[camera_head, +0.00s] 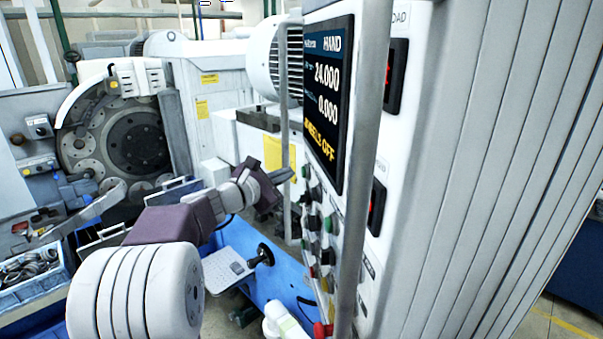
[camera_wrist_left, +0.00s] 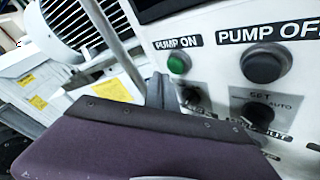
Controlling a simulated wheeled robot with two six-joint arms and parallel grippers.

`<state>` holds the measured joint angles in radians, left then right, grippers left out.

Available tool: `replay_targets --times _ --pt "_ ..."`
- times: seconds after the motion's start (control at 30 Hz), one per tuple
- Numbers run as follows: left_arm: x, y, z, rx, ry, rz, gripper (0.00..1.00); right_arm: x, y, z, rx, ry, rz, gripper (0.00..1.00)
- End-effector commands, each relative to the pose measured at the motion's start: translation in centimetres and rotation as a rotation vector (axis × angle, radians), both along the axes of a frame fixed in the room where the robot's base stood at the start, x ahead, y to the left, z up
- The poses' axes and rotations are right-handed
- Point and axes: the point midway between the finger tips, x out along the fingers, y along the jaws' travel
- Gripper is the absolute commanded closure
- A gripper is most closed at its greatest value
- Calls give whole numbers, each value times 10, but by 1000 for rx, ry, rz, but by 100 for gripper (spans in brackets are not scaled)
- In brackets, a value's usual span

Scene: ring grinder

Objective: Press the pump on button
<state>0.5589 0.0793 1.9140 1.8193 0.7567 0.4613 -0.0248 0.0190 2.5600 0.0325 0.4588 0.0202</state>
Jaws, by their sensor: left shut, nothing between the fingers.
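The pump on button (camera_wrist_left: 179,64) is a small green round button under a "PUMP ON" label on the white panel in the left wrist view. My left gripper (camera_head: 284,176) is shut and empty, held in front of the control panel (camera_head: 322,190) in the head view. In the left wrist view its grey fingers (camera_wrist_left: 160,90) show just left of and below the green button; whether they touch the panel cannot be told. In the head view the panel's buttons are small and seen edge-on, so the pump on button cannot be singled out.
A dark pump off button (camera_wrist_left: 264,63) sits right of the green one, with selector knobs (camera_wrist_left: 192,97) below. A vertical grey rail (camera_head: 364,170) stands before the panel in the head view. A display (camera_head: 328,95) reads "HAND" and "WHEELS OFF".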

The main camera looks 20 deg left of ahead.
Motion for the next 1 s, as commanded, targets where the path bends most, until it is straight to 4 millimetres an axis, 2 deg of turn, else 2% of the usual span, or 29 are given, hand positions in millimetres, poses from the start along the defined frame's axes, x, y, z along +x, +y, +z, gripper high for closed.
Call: replay_targets --times 0.73,1.0 --pt "0 0 0 0 0 0 100 0 0 0 0 0 0 37" --pt "5 -7 -1 0 -1 -1 100 0 0 -8 0 0 0 37"
